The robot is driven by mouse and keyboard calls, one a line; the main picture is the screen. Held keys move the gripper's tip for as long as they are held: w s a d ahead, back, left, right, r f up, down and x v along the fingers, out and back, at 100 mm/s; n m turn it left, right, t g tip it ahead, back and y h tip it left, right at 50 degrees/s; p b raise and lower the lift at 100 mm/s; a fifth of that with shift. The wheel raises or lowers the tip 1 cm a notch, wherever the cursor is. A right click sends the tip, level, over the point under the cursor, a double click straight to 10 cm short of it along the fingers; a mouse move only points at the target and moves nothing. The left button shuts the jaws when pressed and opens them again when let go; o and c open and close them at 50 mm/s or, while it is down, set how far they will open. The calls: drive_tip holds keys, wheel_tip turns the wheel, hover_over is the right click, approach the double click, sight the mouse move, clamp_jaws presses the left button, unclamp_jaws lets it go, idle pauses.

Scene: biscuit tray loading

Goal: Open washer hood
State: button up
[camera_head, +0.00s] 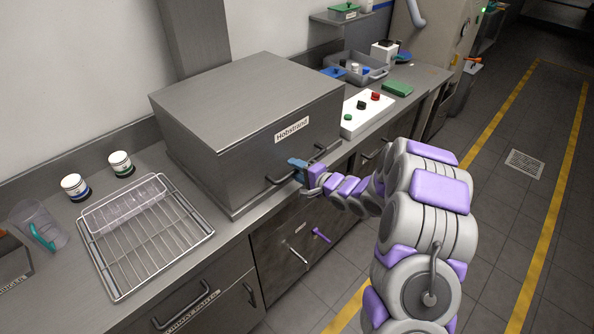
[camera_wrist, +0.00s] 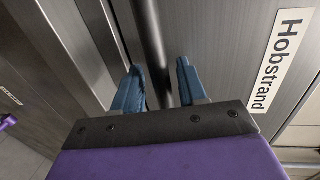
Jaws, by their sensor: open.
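The washer hood (camera_head: 262,135) is a large closed steel box on the counter, with a "Hobstrand" label (camera_head: 292,130) on its front. A bar handle (camera_head: 283,178) runs along its lower front. My gripper (camera_head: 300,168) is at the handle, near its middle. In the wrist view the label (camera_wrist: 278,62) is on the right, and the dark handle bar (camera_wrist: 152,50) runs between the two blue fingertips of my gripper (camera_wrist: 158,88). The fingers are apart, with gaps beside the bar. Part of the handle is hidden behind my gripper in the head view.
A wire rack (camera_head: 150,240) with a clear tray (camera_head: 125,208) stands left of the hood, beside two jars and a clear jug (camera_head: 38,225). A white control box (camera_head: 367,113) with buttons stands right of it. Drawers with handles lie below. The floor on the right is clear.

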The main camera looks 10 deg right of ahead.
clamp_jaws()
drive_tip(key=shift+f, duration=0.1)
idle(0.4)
wheel_tip(320, 180, up, 32)
drive_tip(key=p, duration=3.2)
drive_tip(key=shift+p, duration=0.35)
unclamp_jaws()
